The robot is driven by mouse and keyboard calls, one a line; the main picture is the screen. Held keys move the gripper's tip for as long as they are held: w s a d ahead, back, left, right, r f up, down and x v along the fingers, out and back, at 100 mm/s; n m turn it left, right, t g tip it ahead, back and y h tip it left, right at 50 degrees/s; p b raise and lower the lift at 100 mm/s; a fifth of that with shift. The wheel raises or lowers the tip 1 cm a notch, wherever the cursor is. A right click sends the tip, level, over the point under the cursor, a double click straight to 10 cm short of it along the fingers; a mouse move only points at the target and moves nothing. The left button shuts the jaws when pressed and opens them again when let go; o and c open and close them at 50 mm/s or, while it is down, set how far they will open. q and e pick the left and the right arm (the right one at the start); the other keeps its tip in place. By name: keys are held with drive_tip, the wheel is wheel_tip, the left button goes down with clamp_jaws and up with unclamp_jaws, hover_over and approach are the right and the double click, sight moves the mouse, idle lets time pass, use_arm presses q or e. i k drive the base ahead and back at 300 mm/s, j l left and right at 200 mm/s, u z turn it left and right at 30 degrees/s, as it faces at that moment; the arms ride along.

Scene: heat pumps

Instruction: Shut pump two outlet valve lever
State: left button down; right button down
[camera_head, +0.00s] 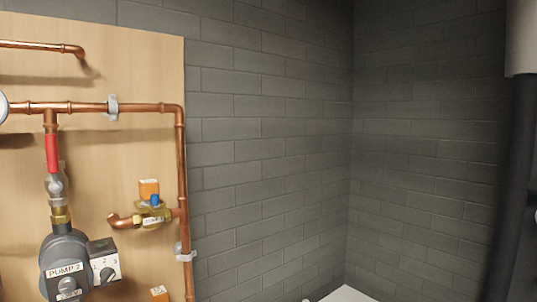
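The pump labelled "PUMP 2" (66,266) is at the lower left on a wooden board. Above it, a valve (57,186) sits in the vertical copper pipe. Its red lever (52,154) points up, in line with that pipe. Whether this valve is the outlet one is not labelled in view. Neither of my grippers shows in this view.
Copper pipes (180,150) run along the wooden board (130,60). A brass valve (153,213) with a blue knob and an orange tag stands right of the pump. A grey brick wall (270,130) fills the middle. A white surface (345,294) shows at the bottom.

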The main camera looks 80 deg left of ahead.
sight(55, 186)
drive_tip(key=u, duration=3.6)
drive_tip(key=k+j, duration=0.3)
drive_tip(key=j, duration=0.25)
